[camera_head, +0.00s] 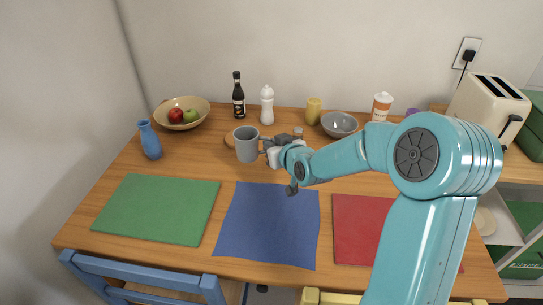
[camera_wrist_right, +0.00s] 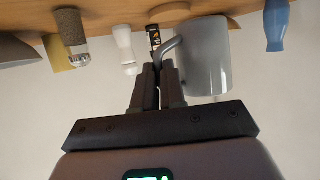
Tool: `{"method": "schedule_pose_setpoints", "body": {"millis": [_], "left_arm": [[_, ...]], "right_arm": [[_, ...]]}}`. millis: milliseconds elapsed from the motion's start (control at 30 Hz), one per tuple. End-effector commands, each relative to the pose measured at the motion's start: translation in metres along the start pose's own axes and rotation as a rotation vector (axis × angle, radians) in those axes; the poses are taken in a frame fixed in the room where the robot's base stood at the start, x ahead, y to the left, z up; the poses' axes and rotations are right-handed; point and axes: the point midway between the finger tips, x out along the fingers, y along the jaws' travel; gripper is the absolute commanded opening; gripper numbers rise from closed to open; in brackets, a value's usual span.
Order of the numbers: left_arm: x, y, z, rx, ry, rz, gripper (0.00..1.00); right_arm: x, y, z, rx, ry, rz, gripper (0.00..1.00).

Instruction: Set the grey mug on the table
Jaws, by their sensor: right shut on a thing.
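The grey mug (camera_head: 247,146) is upright near the back middle of the wooden table (camera_head: 170,170), in front of a small round wooden board (camera_head: 229,139). My right gripper (camera_head: 268,148) reaches it from the right and is shut on its handle. In the right wrist view, which is upside down, the mug (camera_wrist_right: 207,58) is beside the closed fingers (camera_wrist_right: 158,78), with its handle between them. I cannot tell whether the mug's base touches the table. My left gripper is not in view.
Behind stand a fruit bowl (camera_head: 196,122), dark bottle (camera_head: 238,100), white bottle (camera_head: 267,108), yellow jar (camera_head: 313,112) and grey bowl (camera_head: 339,124). A blue vase (camera_head: 150,141) is at left. Green (camera_head: 158,208), blue (camera_head: 268,225) and red (camera_head: 355,228) mats lie empty in front.

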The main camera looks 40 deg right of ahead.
Motion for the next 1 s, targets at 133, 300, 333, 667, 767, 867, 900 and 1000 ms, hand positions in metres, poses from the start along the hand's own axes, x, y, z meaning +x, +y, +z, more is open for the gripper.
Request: {"method": "schedule_pose_setpoints", "body": {"millis": [133,300,333,667,767,867,900,1000], "left_arm": [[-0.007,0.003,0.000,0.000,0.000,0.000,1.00],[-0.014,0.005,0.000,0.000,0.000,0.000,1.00],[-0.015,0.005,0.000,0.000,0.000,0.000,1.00],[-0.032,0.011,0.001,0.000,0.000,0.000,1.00],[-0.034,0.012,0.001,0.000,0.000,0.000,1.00],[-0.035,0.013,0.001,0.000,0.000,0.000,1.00],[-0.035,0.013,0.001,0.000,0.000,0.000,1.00],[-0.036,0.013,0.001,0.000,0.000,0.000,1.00]], "right_arm": [[-0.015,0.000,-0.039,-0.002,0.008,0.001,0.00],[-0.030,0.000,-0.074,0.000,0.007,0.001,0.00],[-0.033,0.000,-0.080,-0.001,0.007,0.001,0.00],[-0.051,0.000,-0.124,0.001,0.002,0.001,0.00],[-0.053,0.000,-0.129,0.000,0.002,0.001,0.00],[-0.054,0.000,-0.131,0.000,0.002,0.001,0.00],[-0.054,0.000,-0.132,0.000,0.002,0.000,0.00],[-0.053,-0.001,-0.133,-0.001,0.002,-0.002,0.00]]}}
